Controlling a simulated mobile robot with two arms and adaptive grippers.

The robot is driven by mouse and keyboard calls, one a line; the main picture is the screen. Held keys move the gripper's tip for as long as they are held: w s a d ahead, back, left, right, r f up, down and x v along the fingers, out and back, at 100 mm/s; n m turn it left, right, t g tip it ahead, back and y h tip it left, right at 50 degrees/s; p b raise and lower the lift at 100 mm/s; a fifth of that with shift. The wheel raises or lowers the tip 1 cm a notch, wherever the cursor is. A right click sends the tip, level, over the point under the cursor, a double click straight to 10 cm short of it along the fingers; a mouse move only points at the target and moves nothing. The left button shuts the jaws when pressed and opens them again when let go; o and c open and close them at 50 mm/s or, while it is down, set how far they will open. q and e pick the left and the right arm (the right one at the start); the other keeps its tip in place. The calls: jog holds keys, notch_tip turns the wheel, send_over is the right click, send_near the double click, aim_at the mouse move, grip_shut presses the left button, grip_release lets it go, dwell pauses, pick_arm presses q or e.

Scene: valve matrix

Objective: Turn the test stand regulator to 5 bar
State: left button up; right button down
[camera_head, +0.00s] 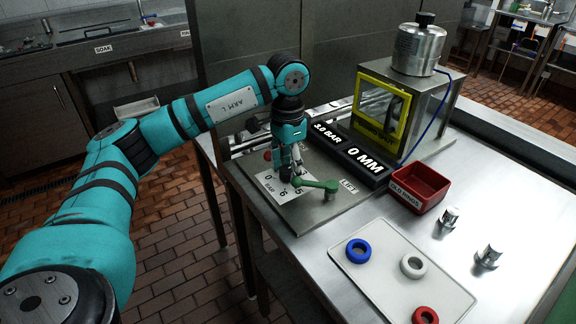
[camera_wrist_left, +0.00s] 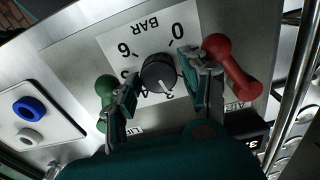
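The regulator is a round black knob (camera_wrist_left: 158,72) on a white plate marked BAR (camera_wrist_left: 115,42). The plate also shows in the head view (camera_head: 270,188). The knob's white mark points toward the lower edge of the wrist view; some numbers there are covered by my fingers. My left gripper (camera_wrist_left: 160,80) is over the knob, one finger on either side. A small gap shows at the left finger; the right finger is very close, and contact is unclear. In the head view my left gripper (camera_head: 289,165) hides most of the knob. A display (camera_head: 328,133) reads 3.0 BAR. My right gripper is not in view.
A green lever (camera_head: 318,186) and a red handle (camera_wrist_left: 232,68) flank the knob closely. A second display (camera_head: 364,160) reads 0 MM. A yellow-framed guard (camera_head: 382,90), a red bin (camera_head: 420,186) and a tray (camera_head: 385,280) with coloured rings stand to the right.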

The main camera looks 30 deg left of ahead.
pick_arm(q)
jog(key=shift+o, duration=1.1)
jog(key=shift+f, duration=0.1)
